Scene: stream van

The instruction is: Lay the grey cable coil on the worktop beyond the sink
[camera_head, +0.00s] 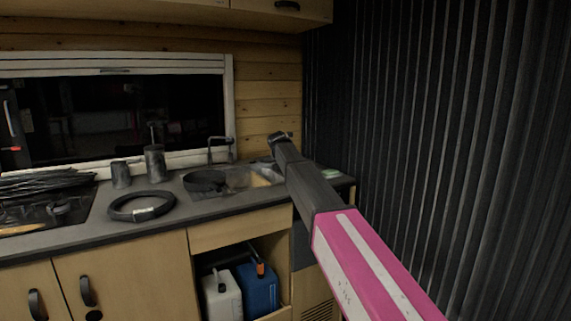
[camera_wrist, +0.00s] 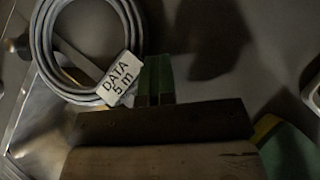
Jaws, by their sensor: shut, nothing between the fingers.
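The grey cable coil (camera_wrist: 137,30) shows in the wrist view at the upper left, with a white tag reading "DATA 5 m". It lies flat on the grey worktop (camera_wrist: 185,75), its lower left side at or over the metal sink edge. My gripper (camera_wrist: 155,75) is shut and empty, with its green fingertips just right of the tag, beside the coil; I cannot tell whether they touch. In the head view my arm reaches past the sink (camera_head: 240,178); the arm hides the gripper and the grey coil there.
A black coil (camera_head: 142,207) with a pale tag lies left of the sink, near two dark cups (camera_head: 154,163). A dark round pan-like thing (camera_head: 205,181) sits at the sink. A yellow-green object (camera_wrist: 285,150) is right of my gripper. A dark ribbed wall (camera_head: 430,130) stands at right.

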